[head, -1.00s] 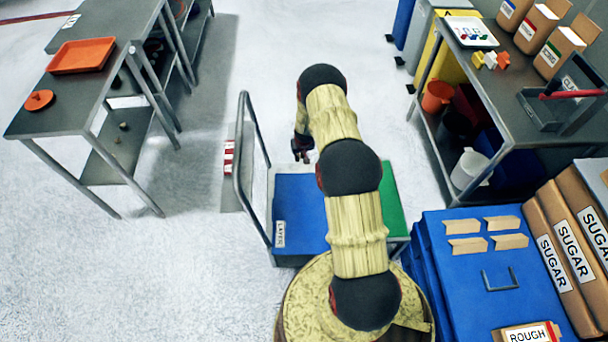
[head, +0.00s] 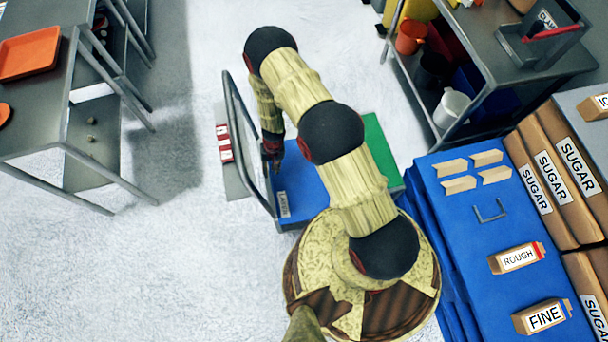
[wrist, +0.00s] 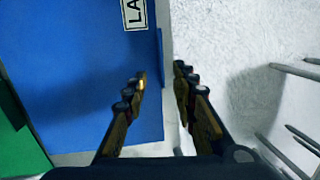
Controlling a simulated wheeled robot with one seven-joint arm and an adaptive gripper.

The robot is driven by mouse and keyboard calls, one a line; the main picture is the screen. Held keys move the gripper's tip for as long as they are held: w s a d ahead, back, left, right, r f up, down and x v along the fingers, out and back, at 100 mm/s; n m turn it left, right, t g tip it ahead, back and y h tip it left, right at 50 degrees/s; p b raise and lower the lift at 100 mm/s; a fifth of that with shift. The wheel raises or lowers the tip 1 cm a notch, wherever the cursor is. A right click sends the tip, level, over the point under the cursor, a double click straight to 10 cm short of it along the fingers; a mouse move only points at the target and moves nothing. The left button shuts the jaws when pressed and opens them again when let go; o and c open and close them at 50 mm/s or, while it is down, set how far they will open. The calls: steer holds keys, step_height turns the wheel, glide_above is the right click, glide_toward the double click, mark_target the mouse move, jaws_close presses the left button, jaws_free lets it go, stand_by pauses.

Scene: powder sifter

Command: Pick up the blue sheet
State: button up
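The blue sheet (head: 305,190) lies flat on a low grey cart, with a white label on its left edge. It fills much of the left half of the wrist view (wrist: 75,75), with its labelled edge near the middle. My gripper (head: 275,170) is over that edge, close to the label. In the wrist view my two fingers (wrist: 160,76) are apart, one over the blue and one over the pale strip beyond the edge.
A green sheet (head: 380,150) lies beside the blue one. The cart's upright handle (head: 233,115) stands close left of my gripper. Grey tables (head: 60,120) are at left, a shelf bench (head: 490,60) at upper right, and a blue-covered pallet (head: 450,225) at right. Floor at lower left is clear.

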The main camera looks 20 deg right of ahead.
steer(key=f, duration=0.2)
steer(key=a+f+b, duration=0.1)
steer(key=f, duration=0.3)
steer(key=shift+s+a+b, duration=0.15)
steer(key=shift+s+b, duration=0.25)
steer(key=shift+c, duration=1.1)
steer(key=c, duration=0.4)
jaws_close()
